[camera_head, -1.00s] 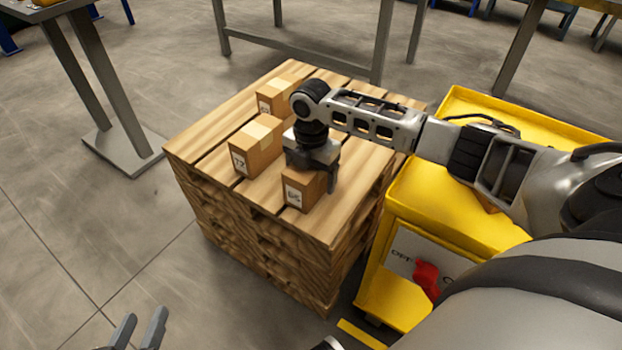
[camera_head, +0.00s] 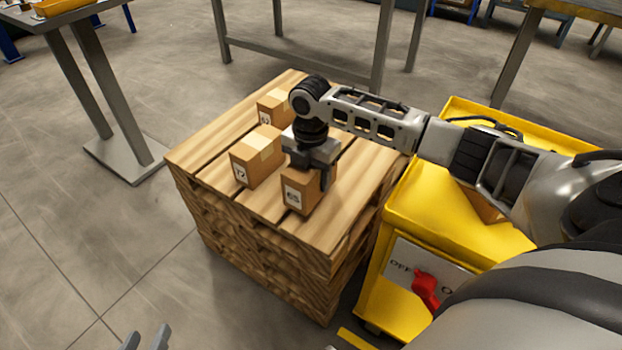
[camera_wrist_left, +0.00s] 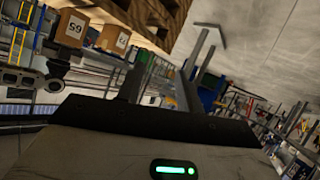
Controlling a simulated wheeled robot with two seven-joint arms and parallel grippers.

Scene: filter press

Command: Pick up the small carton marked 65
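The small brown carton marked 65 (camera_head: 301,198) is at the pallet's front, under my right gripper (camera_head: 309,168). The gripper points straight down on it, with one dark finger along its right side. The other finger is hidden. The carton looks held and slightly raised, though the gap below is hard to see. It also shows upside down in the left wrist view (camera_wrist_left: 72,29). My left gripper (camera_head: 147,338) is at the bottom left edge, away from the pallet. In the left wrist view its two fingers (camera_wrist_left: 165,55) stand apart with nothing between them.
A carton marked 72 (camera_head: 256,157) stands close left of carton 65, and another carton (camera_head: 276,105) stands farther back. They rest on the wooden pallet stack (camera_head: 225,195). A yellow cart (camera_head: 440,215) with a red switch (camera_head: 426,288) is right of it. Metal table legs stand behind.

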